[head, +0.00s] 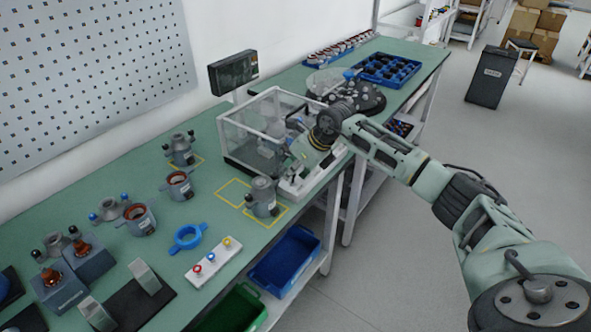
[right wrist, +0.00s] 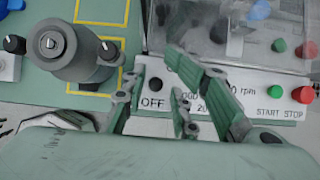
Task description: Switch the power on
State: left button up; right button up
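The test machine (head: 233,140) is a white-framed box with a clear cover, standing on the green bench. Its white control panel fills the right of the right wrist view. The panel carries a black round knob (right wrist: 155,85) above an OFF label (right wrist: 152,103), an rpm marking, a green START button (right wrist: 275,91) and a red STOP button (right wrist: 302,95). My right gripper (right wrist: 155,72) is open and empty over the panel, its fingers either side of the black knob. Whether they touch the panel is unclear. In the head view my right gripper (head: 308,158) is at the machine's front. My left gripper is out of view.
A grey stator housing (head: 263,197) stands in a yellow-outlined square left of the panel. More housings, a blue ring (head: 188,237) and a white strip with coloured knobs (head: 213,261) lie on the bench. Blue (head: 285,262) and green bins sit below its front edge.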

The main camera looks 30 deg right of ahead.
jog(key=shift+w+a+r, duration=0.1)
jog(key=shift+a+r, duration=0.1)
jog(key=shift+a, duration=0.1)
jog(key=shift+w+p+v, duration=0.2)
jog(key=shift+p+v, duration=0.75)
jog(key=shift+v, duration=0.25)
jog(key=shift+p+v, duration=0.5)
jog(key=shift+v, duration=0.45)
jog(key=shift+s+d+r+p, duration=0.15)
jog(key=shift+s+r+p, duration=0.2)
jog(key=shift+s+r, duration=0.25)
jog(key=shift+d+f, duration=0.1)
